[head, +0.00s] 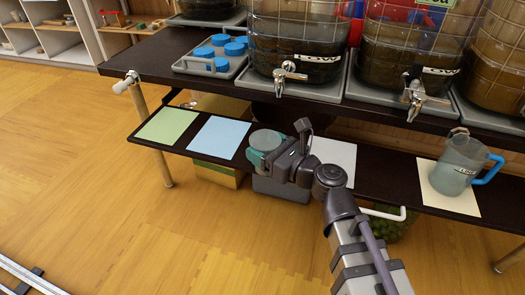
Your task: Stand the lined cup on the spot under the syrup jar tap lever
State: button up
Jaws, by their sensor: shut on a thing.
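My gripper (272,160) is shut on a teal cup with a pale grey-green round top (266,139). It holds the cup over the dark lower shelf, between the blue square and the white square. I cannot tell if the cup touches the shelf, and its lines, if any, do not show. A clear grey jug (455,166) with a blue handle and dark marks on its side stands on the cream square (446,200). Large jars of dark liquid stand above, with a middle tap (286,78) and a right tap (415,97). Their names cannot be read.
The lower shelf carries a green square (167,126), a blue square (220,138) and a white square (334,154), with nothing standing on the green and blue ones. A grey tray (184,67) with blue-topped items sits on the upper table. The taps overhang the shelf.

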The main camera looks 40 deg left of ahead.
jog(key=shift+w+a+p, duration=0.1)
jog(key=shift+w+a, duration=0.4)
jog(key=shift+w, duration=1)
jog(key=shift+w+a+p, duration=0.15)
jog(key=shift+w+a, duration=0.4)
jog(key=shift+w, duration=1)
jog(key=shift+w+a+p, duration=0.1)
jog(key=shift+w+a, duration=0.4)
jog(key=shift+w, duration=1)
jog(key=shift+f+b, duration=0.55)
jog(key=o, duration=1)
jog(key=shift+d, duration=0.15)
jog(key=shift+s+d, duration=0.15)
jog(key=shift+d, duration=1.8)
jog(key=shift+s+d, duration=0.1)
jog(key=shift+d, duration=1.85)
jog(key=d, duration=1)
jog(key=shift+s+d, duration=0.35)
jog(key=shift+d, duration=0.05)
jog(key=shift+r, duration=0.1)
